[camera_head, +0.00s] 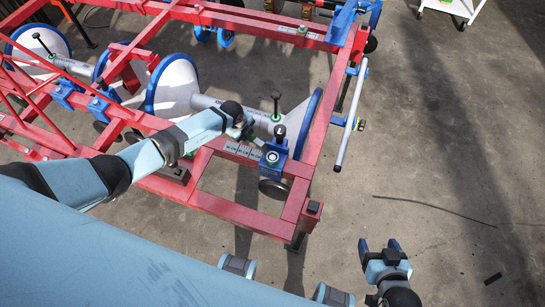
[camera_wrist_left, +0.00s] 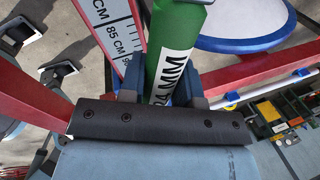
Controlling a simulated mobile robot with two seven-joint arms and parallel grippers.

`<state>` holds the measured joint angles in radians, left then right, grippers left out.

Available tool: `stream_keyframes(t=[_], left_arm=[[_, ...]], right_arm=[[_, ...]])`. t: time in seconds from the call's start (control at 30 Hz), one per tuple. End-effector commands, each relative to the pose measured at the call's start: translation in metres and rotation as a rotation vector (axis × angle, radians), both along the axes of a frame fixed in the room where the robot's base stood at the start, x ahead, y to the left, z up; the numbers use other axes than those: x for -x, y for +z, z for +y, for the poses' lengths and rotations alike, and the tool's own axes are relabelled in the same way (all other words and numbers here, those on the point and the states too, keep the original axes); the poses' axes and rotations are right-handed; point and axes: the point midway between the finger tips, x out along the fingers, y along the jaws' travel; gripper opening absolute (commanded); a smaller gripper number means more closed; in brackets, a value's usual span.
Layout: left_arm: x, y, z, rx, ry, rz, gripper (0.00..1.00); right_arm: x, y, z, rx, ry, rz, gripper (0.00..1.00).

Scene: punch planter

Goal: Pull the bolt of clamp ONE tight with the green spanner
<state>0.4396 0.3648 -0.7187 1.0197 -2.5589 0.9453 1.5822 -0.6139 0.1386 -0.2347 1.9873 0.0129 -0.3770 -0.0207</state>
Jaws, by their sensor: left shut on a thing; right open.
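The green spanner (camera_wrist_left: 175,45), marked in MM, stands out from between the fingers of my left gripper (camera_wrist_left: 163,88) in the left wrist view. The left gripper is shut on it. In the head view my left gripper (camera_head: 244,129) is over the red frame, just left of a blue clamp (camera_head: 274,160) with a dark bolt head (camera_head: 279,131) on top. Only a little of the spanner shows there, and I cannot tell whether it touches the bolt. No clamp number is legible. My right gripper (camera_head: 382,249) is open and empty above the floor at lower right.
The red planter frame (camera_head: 240,207) carries a measuring scale (camera_head: 243,151) beside the clamp. White cones with blue rims (camera_head: 180,83) stand behind my left arm. A pale bar (camera_head: 351,115) sticks out at right. The floor (camera_head: 430,140) at right is mostly clear, with a thin dark cable (camera_head: 430,207).

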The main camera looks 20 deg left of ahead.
Motion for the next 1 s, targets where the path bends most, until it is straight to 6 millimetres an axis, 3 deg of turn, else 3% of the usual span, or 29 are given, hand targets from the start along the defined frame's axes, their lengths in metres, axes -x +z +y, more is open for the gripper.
stream_keyframes(t=[0.33,0.67,1.0], left_arm=[[-0.001,0.022,0.000,0.000,0.000,-0.001,0.00],[-0.001,0.032,0.000,0.000,0.000,-0.001,0.00],[-0.001,0.066,0.000,0.000,0.000,-0.001,0.00]], right_arm=[[-0.002,0.026,0.000,-0.002,0.000,-0.009,0.72],[-0.001,0.035,0.000,-0.001,0.000,-0.007,0.72],[0.000,0.065,0.000,0.001,0.001,-0.001,0.72]])
